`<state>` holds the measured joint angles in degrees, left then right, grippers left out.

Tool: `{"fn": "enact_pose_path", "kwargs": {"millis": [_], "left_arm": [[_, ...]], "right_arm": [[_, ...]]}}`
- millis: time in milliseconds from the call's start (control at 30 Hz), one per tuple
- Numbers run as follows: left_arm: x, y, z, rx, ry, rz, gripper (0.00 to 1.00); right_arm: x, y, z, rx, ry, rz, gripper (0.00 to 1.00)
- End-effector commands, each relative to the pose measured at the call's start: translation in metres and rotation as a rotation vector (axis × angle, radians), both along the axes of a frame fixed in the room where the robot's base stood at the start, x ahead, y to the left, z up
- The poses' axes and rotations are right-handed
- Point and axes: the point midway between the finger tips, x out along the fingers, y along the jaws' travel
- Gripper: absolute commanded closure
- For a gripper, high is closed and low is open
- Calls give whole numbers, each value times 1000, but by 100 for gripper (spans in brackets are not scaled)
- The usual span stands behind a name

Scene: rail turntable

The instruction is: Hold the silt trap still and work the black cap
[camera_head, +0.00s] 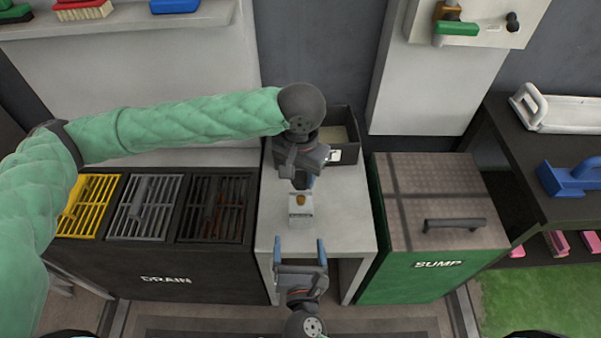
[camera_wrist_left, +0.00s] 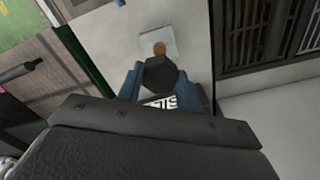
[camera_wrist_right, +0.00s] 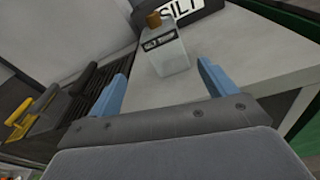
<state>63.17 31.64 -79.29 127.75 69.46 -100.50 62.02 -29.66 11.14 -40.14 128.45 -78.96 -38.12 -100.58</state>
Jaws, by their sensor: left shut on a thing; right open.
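The silt trap (camera_head: 300,210) is a small pale box with a brown neck on top, standing on the light grey table. It also shows in the left wrist view (camera_wrist_left: 158,36) and, with a dark label, in the right wrist view (camera_wrist_right: 165,55). My left gripper (camera_head: 303,182) is shut on a dark six-sided piece, which looks like the black cap (camera_wrist_left: 160,76). It holds the cap just behind the trap's neck in the head view, apart from it as far as I can tell. My right gripper (camera_head: 300,248) is open and empty in front of the trap, fingers apart, not touching it.
A dark open bin (camera_head: 347,152) with a SILT label stands at the table's back. The black DRAIN unit (camera_head: 165,265) with grates is left, the green SUMP box (camera_head: 425,275) with a handled lid right. Bare table (camera_head: 345,225) lies right of the trap.

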Motion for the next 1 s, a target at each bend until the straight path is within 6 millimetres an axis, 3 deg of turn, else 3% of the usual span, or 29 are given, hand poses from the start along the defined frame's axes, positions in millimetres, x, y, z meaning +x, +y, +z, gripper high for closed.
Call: {"fn": "enact_pose_path", "kwargs": {"millis": [200,467,1000], "left_arm": [[0,0,0,0,0,0,86],[0,0,0,0,0,0,86],[0,0,0,0,0,0,86]], "right_arm": [[11,-3,11,-170,-95,-36,16],[21,-4,14,-213,-121,-47,16],[83,-4,14,-211,-121,-47,16]]}}
